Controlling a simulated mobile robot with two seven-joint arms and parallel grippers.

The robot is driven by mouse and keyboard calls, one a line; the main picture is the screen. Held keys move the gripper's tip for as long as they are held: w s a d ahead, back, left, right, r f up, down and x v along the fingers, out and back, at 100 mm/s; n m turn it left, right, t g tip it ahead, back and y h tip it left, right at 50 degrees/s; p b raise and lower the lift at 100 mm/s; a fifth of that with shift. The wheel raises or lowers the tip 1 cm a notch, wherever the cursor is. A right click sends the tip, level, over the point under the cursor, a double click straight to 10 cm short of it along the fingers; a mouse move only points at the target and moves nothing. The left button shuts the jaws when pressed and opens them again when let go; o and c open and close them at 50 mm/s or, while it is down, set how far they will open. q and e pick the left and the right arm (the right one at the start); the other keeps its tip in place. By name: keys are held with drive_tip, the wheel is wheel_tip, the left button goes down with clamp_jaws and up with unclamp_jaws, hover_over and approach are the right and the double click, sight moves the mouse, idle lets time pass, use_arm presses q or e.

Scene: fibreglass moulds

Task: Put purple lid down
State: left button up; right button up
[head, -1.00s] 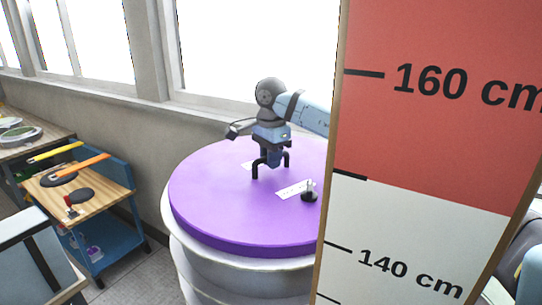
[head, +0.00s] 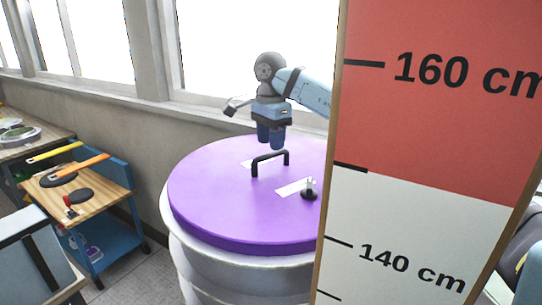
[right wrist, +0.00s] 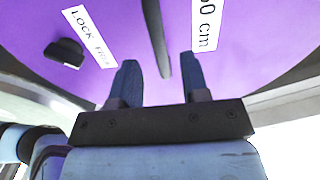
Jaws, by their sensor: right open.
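The round purple lid (head: 215,200) lies flat on top of a white drum (head: 225,261) in the head view. Its black bar handle (head: 270,157) stands up near the middle. A small black knob with a light pin (head: 309,191) sits on its right part beside a white label. My right gripper (head: 270,145) is just above the handle, open and empty. In the right wrist view the two fingers (right wrist: 160,85) are apart, with the black handle (right wrist: 157,38) beyond and between them. White labels lie on the lid there. My left gripper is not in view.
A tall red and white height board (head: 420,130) hides the lid's right edge. A blue cart (head: 105,215) with a wooden top and tools stands at left. A wall with windows is close behind the drum.

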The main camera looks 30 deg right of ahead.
wheel_tip(320, 180, up, 7)
drive_tip(key=shift+r, duration=0.15)
idle(0.6)
